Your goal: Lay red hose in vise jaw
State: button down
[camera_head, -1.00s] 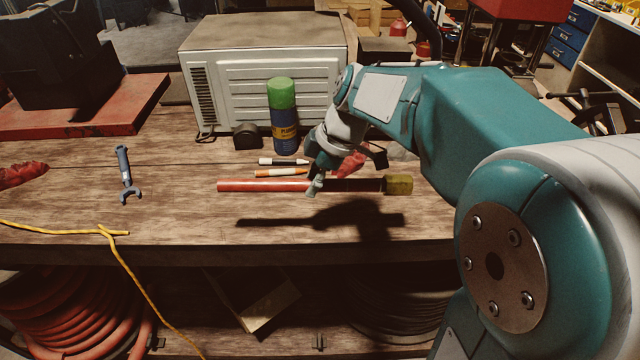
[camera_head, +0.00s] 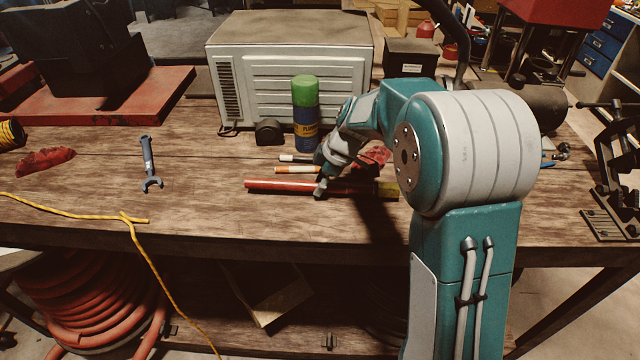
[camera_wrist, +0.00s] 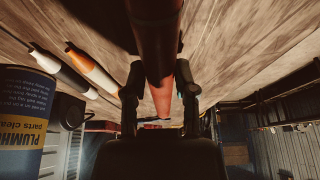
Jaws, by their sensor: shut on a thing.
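The red hose (camera_head: 278,185) lies left to right along the workbench, with a dull yellow-brown end at its right (camera_head: 387,189). My gripper (camera_head: 320,188) is shut on the hose around its middle; in the wrist view the hose (camera_wrist: 155,35) runs between the two dark fingers (camera_wrist: 160,95). Whether the hose is clear of the bench top I cannot tell. A dark metal vise (camera_head: 612,172) stands at the right end of the bench, partly cut off by the picture edge. My arm covers part of the bench between hose and vise.
Two markers (camera_head: 298,169) lie just behind the hose, and a green-capped can (camera_head: 306,115) stands beyond them before a grey metal box (camera_head: 290,75). A wrench (camera_head: 150,165), red cloth (camera_head: 45,161) and yellow cord (camera_head: 75,208) lie left. The front left bench is mostly clear.

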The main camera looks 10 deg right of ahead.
jog(key=shift+f, duration=0.5)
jog(key=shift+c, duration=2)
grip_release()
jog(key=shift+r, duration=0.25)
jog(key=w+v, duration=0.1)
jog(key=v, duration=1.1)
jog(key=s+r+m+t+h, duration=0.1)
jog(key=s+r+m, duration=0.25)
jog(key=s, duration=0.35)
jog(key=s+r+m+t+h, duration=0.1)
jog(key=s+r+m, duration=0.1)
jog(key=s+m, duration=0.35)
jog(key=s+d+f+m+t+h, duration=0.1)
jog(key=s+m, duration=0.2)
jog(key=s, duration=0.5)
jog(key=s+f+m+t+h, duration=0.1)
jog(key=s+f+m, duration=0.1)
jog(key=s, duration=0.5)
jog(key=shift+s+d+m+t, duration=0.35)
jog(key=shift+s+m+t, duration=0.05)
jog(key=shift+m, duration=0.5)
